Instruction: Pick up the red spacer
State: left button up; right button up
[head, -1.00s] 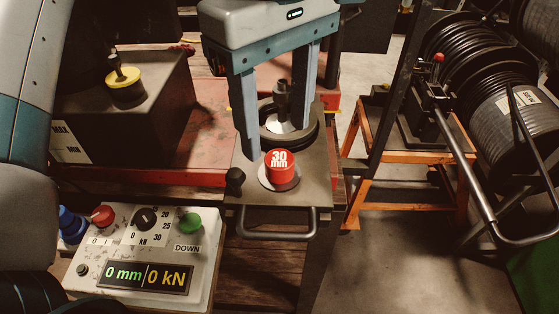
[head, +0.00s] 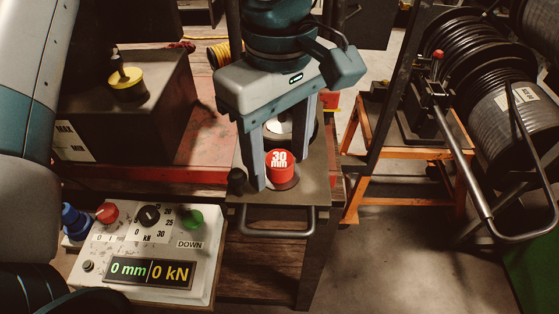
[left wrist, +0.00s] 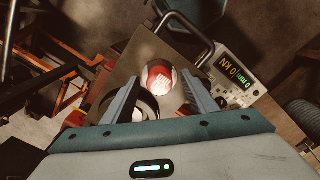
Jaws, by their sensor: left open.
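The red spacer (head: 280,166), a short cylinder marked "30 mm", stands upright on a pale disc on the dark plate (head: 318,190) of the press. My left gripper (head: 282,180) points down over it, open, with one finger to each side of the spacer in the head view. In the left wrist view the red spacer (left wrist: 158,75) shows between the spread fingertips of my left gripper (left wrist: 162,76). No contact is visible, and the exact fingertip height is hard to tell. My right gripper is not in view.
A control box (head: 150,250) reading "0 mm" and "0 kN" stands at the front left. A metal handle bar (head: 277,232) runs along the plate's front. A dark round die ring (left wrist: 140,102) lies behind the spacer. Hose reels (head: 490,90) stand at the right.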

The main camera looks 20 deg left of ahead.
aim_at(280, 162)
pick_arm(q)
jog(key=c, duration=1.3)
jog(key=shift+c, duration=0.2)
